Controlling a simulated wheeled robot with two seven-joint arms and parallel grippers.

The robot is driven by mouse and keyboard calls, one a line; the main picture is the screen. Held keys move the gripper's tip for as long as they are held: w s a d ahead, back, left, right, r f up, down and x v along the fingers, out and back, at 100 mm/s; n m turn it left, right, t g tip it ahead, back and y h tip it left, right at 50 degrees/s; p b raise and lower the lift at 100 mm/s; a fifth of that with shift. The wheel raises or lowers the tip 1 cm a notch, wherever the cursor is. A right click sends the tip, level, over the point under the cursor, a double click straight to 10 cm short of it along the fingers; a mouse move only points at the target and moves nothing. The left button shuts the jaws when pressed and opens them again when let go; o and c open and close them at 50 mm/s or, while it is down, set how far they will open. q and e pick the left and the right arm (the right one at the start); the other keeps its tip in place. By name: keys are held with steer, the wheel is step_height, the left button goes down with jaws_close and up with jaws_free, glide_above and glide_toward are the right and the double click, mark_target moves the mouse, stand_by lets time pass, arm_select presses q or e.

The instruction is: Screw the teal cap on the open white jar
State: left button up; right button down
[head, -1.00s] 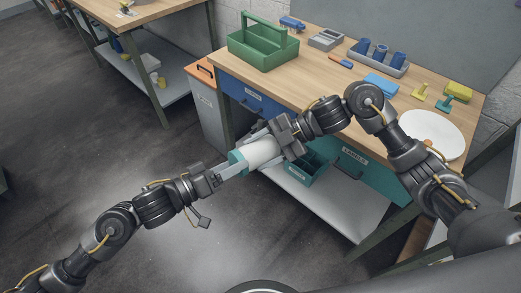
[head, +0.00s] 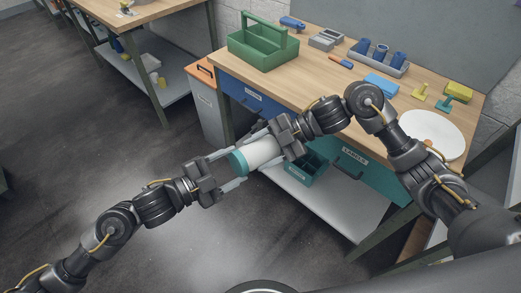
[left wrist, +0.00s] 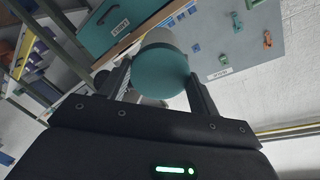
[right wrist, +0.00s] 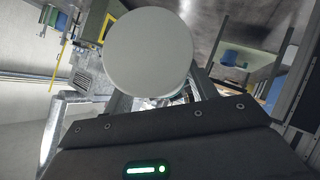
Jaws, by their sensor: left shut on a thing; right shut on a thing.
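The white jar (head: 262,152) is held in the air on its side, in front of the workbench. My right gripper (head: 268,147) is shut on it; its round white base fills the top of the right wrist view (right wrist: 148,54). The teal cap (head: 238,163) sits at the jar's left end, in line with it and against its mouth. My left gripper (head: 231,168) is shut on the cap, one finger on each side. The cap's flat teal face is also in the left wrist view (left wrist: 160,72), with the jar behind it. The thread is hidden.
The workbench (head: 330,85) lies behind my grippers, with a green caddy (head: 263,50), a grey holder with blue parts (head: 378,62) and a white round plate (head: 432,134) on it. A teal bin (head: 306,170) stands on the lower shelf. Open floor lies left.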

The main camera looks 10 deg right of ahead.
arm_select(q)
steer(key=m, duration=1)
steer(key=o, duration=1.2)
steer(key=v, duration=1.2)
